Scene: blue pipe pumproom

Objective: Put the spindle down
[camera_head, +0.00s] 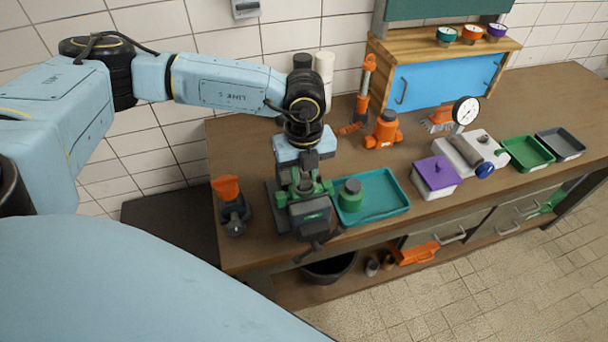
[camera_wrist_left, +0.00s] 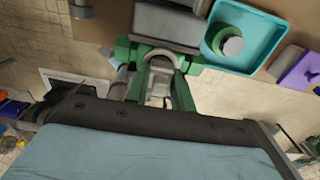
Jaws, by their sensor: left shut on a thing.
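My left gripper (camera_head: 304,178) points down over a grey vise (camera_head: 310,215) near the left end of the workbench. A green part (camera_head: 281,199) with side stubs sits at the vise, right below the gripper. In the left wrist view the fingers (camera_wrist_left: 160,88) are shut on a small light-grey piece, seemingly the spindle (camera_wrist_left: 158,96), beside the green part (camera_wrist_left: 125,48). The fingers and wrist hide most of it. I cannot tell whether the spindle touches the green part. My right gripper is not in view.
A teal tray (camera_head: 385,206) with a green capped part (camera_head: 350,195) in it lies right of the vise. An orange-topped dark part (camera_head: 232,212) stands left. A purple-lidded box (camera_head: 434,176), green tray (camera_head: 528,153) and grey tray (camera_head: 560,144) lie farther right.

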